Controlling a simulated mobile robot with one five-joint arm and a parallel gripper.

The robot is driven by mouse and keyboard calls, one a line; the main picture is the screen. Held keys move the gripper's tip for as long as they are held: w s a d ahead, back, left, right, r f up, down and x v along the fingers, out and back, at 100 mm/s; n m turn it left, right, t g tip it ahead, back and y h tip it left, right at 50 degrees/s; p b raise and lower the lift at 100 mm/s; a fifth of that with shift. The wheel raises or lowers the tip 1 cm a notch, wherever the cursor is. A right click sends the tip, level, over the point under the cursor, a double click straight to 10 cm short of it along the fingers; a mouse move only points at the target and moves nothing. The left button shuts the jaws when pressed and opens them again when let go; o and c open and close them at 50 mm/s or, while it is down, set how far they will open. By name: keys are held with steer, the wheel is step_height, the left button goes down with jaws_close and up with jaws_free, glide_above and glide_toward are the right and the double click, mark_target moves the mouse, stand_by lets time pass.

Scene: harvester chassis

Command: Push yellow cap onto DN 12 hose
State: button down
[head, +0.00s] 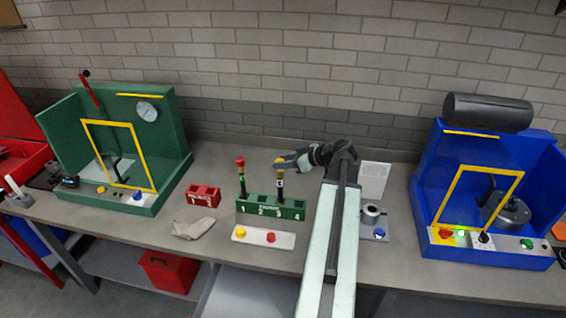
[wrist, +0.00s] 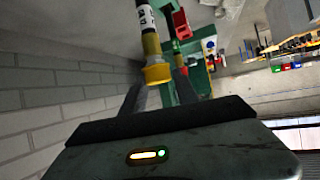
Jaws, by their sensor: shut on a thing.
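My gripper (head: 284,162) is shut on the yellow cap (wrist: 157,73), which also shows in the head view (head: 279,161). The cap is at the end of a dark hose (wrist: 150,44) with a white label and a yellow band. In the head view this hose (head: 280,186) stands upright in slot 3 of the green numbered rack (head: 270,208). The cap is in line with the hose end and appears to touch it. How far it sits on the hose, I cannot tell.
A red-capped hose (head: 240,175) stands in slot 1. A white tray (head: 257,239) in front holds a yellow and a red cap. A red block (head: 203,195) and a cloth (head: 193,229) lie left. A green machine (head: 165,150) and a blue machine (head: 430,190) flank the bench.

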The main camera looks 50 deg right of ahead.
steer(key=shift+f+b, duration=0.3)
steer(key=shift+f, duration=0.15)
steer(key=c, duration=0.8)
jaws_free()
steer(key=shift+c, duration=0.2)
steer(key=shift+r, duration=0.1)
steer(key=p+v, duration=0.3)
steer(key=v, duration=0.4)
steer(key=shift+s+p, duration=0.4)
